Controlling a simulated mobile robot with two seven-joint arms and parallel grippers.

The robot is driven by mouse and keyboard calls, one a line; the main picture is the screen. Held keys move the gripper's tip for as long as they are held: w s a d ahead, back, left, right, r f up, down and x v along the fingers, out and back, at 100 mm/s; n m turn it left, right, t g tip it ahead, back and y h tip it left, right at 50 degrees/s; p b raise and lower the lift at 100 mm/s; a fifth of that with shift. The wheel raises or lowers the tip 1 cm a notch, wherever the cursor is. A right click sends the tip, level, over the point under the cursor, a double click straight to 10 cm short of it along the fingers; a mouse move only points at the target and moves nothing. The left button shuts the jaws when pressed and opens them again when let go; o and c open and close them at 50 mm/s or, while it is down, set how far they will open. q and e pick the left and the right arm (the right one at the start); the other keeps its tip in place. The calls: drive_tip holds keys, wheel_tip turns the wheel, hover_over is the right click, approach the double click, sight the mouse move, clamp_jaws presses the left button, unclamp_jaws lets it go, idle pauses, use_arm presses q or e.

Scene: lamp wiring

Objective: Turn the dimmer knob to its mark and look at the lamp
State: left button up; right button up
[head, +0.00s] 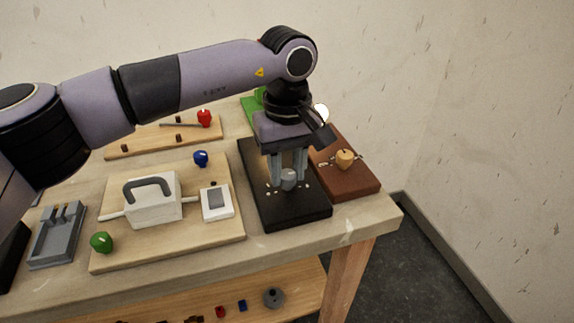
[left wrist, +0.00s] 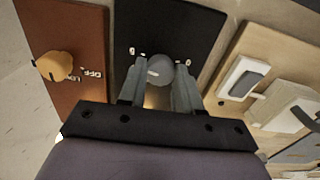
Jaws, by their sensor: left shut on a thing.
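The grey dimmer knob (head: 289,178) stands on a black board (head: 291,214) with small white marks around it. In the left wrist view the knob (left wrist: 160,70) shows a short pale line on its top, toward the left, with white marks beyond it on the black board (left wrist: 135,25). My left gripper (head: 288,182) points down with its fingers shut on the knob's sides; the fingers (left wrist: 160,84) also show in the left wrist view. My right gripper is out of view.
A brown board (head: 362,183) with an orange-yellow knob (head: 345,159) lies close on the right. On the left are a wooden board (head: 117,255) with a white handled box (head: 153,203) and a white switch (head: 217,202). The table's front right corner is bare.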

sight(288, 174)
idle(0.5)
use_arm(q)
drive_tip(key=o, duration=1)
drive_tip(key=shift+o, duration=0.2)
drive_tip(key=shift+r, duration=3.65)
